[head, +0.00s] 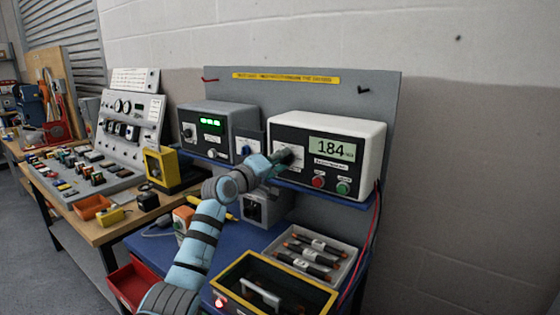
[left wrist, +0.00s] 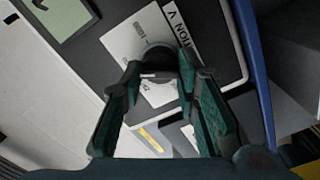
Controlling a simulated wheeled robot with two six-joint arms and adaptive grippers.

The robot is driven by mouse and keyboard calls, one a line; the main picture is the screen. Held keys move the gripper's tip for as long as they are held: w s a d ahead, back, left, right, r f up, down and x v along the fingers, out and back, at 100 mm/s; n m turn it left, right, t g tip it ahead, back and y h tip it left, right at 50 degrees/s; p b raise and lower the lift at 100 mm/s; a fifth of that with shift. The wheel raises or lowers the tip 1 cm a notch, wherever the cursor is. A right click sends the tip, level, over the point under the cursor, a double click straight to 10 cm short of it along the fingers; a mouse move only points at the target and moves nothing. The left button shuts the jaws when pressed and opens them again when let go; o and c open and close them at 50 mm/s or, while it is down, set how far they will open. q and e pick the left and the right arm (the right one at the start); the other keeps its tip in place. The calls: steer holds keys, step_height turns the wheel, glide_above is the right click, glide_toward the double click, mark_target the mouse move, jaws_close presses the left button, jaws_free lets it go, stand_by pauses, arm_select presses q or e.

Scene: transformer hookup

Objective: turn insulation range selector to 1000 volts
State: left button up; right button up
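The insulation tester is a white box with a dark front (head: 343,125) on the blue shelf, its display reading 184. Its range selector, a dark round knob (left wrist: 158,57), sits on a light scale plate (left wrist: 150,25) in the left wrist view. A label beside it ends in "TION V". My left gripper (head: 284,160) is at the left part of the tester's front and mostly covers the selector in the head view. In the left wrist view its green-padded fingers (left wrist: 160,68) stand apart, one on each side of the knob. Whether they press on it is unclear. My right gripper is not in view.
Red and green buttons (head: 331,185) sit low on the tester's front. A grey box with a green display (head: 215,121) stands to its left. Below are a tray of dark cylinders (head: 312,258) and a yellow-edged black box (head: 268,290). Red and black leads hang at right.

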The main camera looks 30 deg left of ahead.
arm_select(q)
steer(key=shift+c, duration=1.1)
steer(key=shift+d+m+b, duration=0.2)
steer(key=shift+m+b, duration=0.2)
steer(key=shift+m, duration=5.6)
